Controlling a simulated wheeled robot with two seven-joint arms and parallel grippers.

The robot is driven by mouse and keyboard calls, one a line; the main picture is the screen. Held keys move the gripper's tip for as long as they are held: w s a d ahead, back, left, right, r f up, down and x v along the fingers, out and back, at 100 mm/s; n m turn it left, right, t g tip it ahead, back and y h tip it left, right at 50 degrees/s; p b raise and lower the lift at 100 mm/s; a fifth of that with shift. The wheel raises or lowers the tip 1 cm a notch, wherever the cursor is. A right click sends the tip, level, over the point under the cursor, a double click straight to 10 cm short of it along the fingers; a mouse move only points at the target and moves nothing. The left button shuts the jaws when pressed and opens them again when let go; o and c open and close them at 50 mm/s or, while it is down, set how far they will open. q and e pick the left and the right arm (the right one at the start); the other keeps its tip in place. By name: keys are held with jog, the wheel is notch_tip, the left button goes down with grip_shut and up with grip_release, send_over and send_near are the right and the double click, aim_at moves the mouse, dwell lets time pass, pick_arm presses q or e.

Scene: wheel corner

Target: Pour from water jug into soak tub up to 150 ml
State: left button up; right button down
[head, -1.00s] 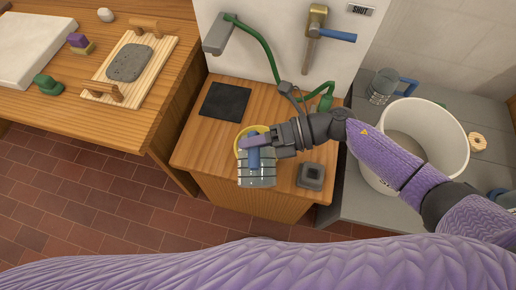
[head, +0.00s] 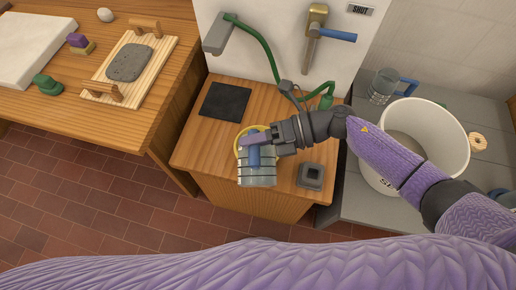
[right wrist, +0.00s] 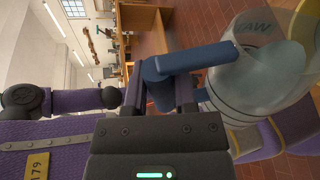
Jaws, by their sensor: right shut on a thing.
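My right gripper (head: 258,141) is shut on the blue handle of a clear, banded jug (head: 262,174). It holds the jug in front of a round yellow tub (head: 238,143) on the small wooden cabinet, and the jug hides most of that tub. In the right wrist view the jug (right wrist: 245,95) is large at the right, with its blue handle between my fingers and lettering on its wall. A yellow rim (right wrist: 312,30) shows just beyond it. I cannot tell the water level or whether any water is flowing. My left gripper is not in view.
A dark square pad (head: 224,102) and a small grey block (head: 311,176) sit on the cabinet. A white bucket (head: 450,135) and another blue-handled jug (head: 381,86) stand on the grey bench at right. A tap (head: 316,30) is on the wall behind.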

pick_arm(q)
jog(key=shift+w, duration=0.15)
pick_arm(e)
jog(key=shift+w+r, duration=0.1)
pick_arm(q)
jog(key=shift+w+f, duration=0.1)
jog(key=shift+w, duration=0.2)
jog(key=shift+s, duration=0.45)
pick_arm(e)
jog(key=shift+w+d, duration=0.1)
jog(key=shift+w, duration=0.1)
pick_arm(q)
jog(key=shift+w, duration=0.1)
pick_arm(e)
jog(key=shift+r, duration=0.1)
dwell(0.3)
